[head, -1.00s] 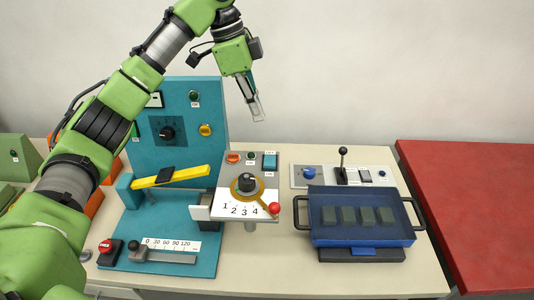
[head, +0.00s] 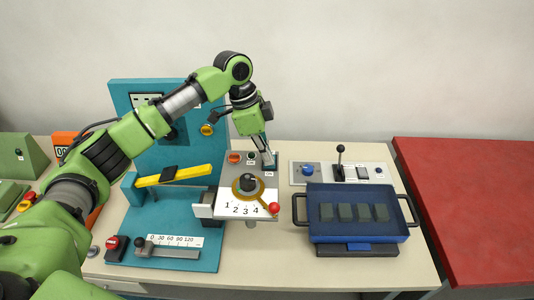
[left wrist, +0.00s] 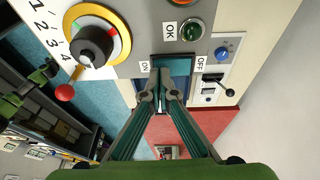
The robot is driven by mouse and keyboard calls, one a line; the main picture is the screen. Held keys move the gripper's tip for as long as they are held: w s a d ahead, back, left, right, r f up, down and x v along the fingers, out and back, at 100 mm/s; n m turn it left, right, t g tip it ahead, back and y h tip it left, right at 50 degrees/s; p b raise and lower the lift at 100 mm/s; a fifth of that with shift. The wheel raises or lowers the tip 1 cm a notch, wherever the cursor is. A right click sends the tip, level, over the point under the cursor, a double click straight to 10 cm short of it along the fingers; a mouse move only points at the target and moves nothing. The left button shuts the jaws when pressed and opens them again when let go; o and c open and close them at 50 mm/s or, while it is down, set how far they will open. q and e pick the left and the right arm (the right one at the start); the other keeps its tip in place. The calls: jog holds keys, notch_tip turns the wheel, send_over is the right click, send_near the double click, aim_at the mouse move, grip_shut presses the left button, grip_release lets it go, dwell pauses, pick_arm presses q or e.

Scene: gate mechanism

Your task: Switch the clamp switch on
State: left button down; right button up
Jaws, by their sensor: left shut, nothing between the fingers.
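The blue-teal rocker switch (head: 273,156) is at the back right of the grey panel, partly hidden by my left gripper (head: 268,163). In the left wrist view the switch (left wrist: 173,62) sits between an ON label on the left and an OFF label on the right. My left gripper (left wrist: 163,97) is shut and empty, pointing down. Its fingertips overlap the switch in both views; I cannot tell whether they touch it. My right gripper is not in view.
Beside the switch are a green OK button (left wrist: 192,30) and a yellow-ringed dial (head: 247,186) with a red-balled lever (head: 274,208). To the right stand a black-lever panel (head: 340,165) and a blue tray (head: 320,232) holding several dark blocks. A teal upright board (head: 125,100) stands behind left.

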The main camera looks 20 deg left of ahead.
pick_arm(q)
jog(key=shift+f, duration=0.1)
jog(key=shift+f, duration=0.2)
jog(key=shift+s+t, duration=0.25)
jog(key=shift+t, duration=0.05)
jog(key=shift+w+a+r+p, duration=0.1)
jog(key=shift+w+r+p, duration=0.1)
jog(key=shift+w+p, duration=0.2)
jog(key=shift+w+a+r+p, duration=0.15)
jog(key=shift+w+p, duration=0.15)
jog(key=shift+w, duration=0.15)
